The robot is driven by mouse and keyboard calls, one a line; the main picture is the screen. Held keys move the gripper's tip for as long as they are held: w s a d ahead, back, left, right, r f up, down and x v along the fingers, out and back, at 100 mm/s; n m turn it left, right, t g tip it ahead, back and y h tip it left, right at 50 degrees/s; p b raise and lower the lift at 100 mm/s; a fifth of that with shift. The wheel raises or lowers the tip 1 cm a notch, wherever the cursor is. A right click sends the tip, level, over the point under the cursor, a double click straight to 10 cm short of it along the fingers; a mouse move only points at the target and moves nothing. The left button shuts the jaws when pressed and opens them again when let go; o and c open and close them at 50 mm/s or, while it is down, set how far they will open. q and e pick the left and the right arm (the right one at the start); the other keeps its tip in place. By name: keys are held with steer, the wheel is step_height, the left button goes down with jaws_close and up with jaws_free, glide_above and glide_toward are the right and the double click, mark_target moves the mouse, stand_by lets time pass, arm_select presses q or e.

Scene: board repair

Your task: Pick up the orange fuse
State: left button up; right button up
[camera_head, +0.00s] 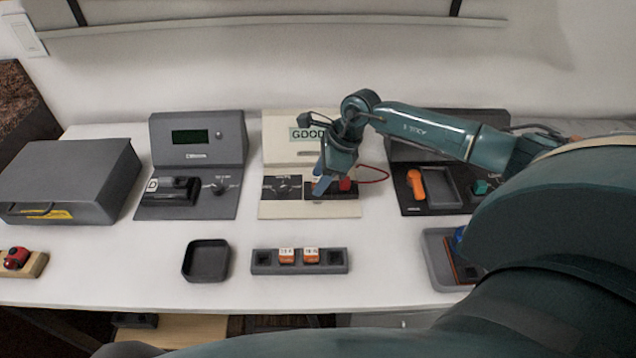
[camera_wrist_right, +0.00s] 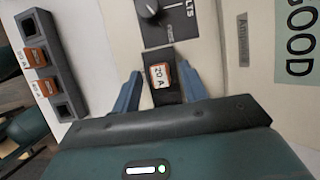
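An orange fuse (camera_wrist_right: 160,76) with a white "20 A" label sits in a dark slot of the cream tester (camera_head: 310,208). The tester's display reads "GOOD". My right gripper (camera_wrist_right: 158,90) is open, with its blue fingers on either side of the fuse and gaps between. In the head view the right gripper (camera_head: 322,186) is low over the tester and hides the fuse. Two more orange fuses, one left (camera_head: 287,255) and one right (camera_head: 311,256), sit in the grey rack (camera_head: 262,268). My left gripper is not in view.
A small dark tray (camera_head: 206,261) stands left of the rack. A grey meter unit (camera_head: 198,140) and a grey case (camera_head: 70,180) stand further left. A dark unit with an orange handle (camera_head: 416,185) and a grey tray (camera_head: 437,263) are at the right. A red cable (camera_head: 378,180) loops beside the gripper.

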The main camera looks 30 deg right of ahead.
jaws_close()
stand_by(0.3)
step_height(320, 180, up, 10)
stand_by(0.5)
steer(key=shift+a, duration=0.1)
